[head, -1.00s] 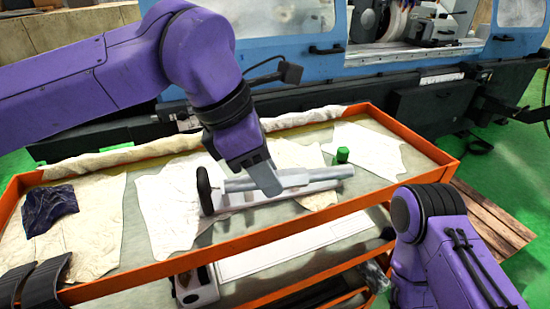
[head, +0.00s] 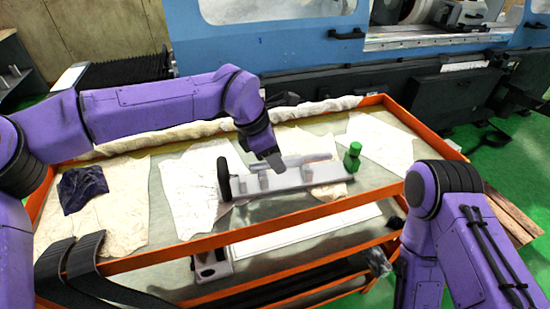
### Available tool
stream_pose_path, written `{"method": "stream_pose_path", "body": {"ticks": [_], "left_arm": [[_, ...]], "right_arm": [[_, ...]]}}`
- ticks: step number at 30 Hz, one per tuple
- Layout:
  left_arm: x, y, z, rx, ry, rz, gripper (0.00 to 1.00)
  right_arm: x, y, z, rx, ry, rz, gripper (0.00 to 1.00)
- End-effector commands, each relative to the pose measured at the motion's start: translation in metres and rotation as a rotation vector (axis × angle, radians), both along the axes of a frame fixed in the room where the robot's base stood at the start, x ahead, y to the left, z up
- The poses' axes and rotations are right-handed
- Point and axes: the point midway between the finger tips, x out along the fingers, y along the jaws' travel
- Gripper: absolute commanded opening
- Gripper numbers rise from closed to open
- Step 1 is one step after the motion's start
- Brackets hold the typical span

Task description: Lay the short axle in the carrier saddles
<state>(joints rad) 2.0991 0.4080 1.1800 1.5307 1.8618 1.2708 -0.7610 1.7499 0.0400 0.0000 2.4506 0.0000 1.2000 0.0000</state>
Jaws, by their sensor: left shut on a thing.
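My left gripper (head: 276,162) reaches down over the cart's top and is shut on the short axle (head: 312,157), a light grey bar lying roughly level from left to right. The carrier (head: 285,184) is a long grey piece with small upright saddles and a black disc at its left end. The axle shows just behind and above the saddles; I cannot tell whether it touches them. The gripper hides part of the axle. My right arm shows at the right, but its gripper is out of view.
The orange-rimmed cart (head: 200,248) has pale cloths (head: 190,190) on top. A green bottle (head: 352,157) stands close to the carrier's right end. A dark blue cloth (head: 82,192) lies at the left. The blue grinder (head: 270,50) stands behind the cart.

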Motion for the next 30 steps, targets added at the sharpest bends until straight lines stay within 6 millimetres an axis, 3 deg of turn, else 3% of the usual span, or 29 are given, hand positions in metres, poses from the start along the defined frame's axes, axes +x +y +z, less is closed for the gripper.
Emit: {"method": "stream_pose_path", "body": {"ticks": [4,15,16,18,26,30], "left_arm": [[0.0,0.0,-0.014,-0.003,-0.002,0.0,0.0],[-0.001,0.0,-0.02,-0.003,-0.001,0.0,0.0],[-0.001,0.0,-0.02,0.0,0.001,0.001,0.43],[-0.001,0.0,-0.02,0.0,0.001,0.001,0.59],[-0.001,0.0,-0.019,0.0,0.0,0.001,0.59],[-0.001,0.005,-0.006,-0.002,-0.001,0.003,0.59]], "right_arm": [[0.0,0.0,0.003,-0.001,-0.001,0.0,0.43],[0.0,0.0,0.001,-0.001,-0.001,0.0,0.43],[0.0,0.0,0.001,-0.001,-0.001,0.0,0.43],[0.0,0.0,0.001,-0.001,-0.001,0.0,0.43],[0.0,0.0,0.002,-0.001,-0.001,0.0,0.43],[0.0,0.0,-0.001,-0.001,-0.001,0.0,0.43]]}}
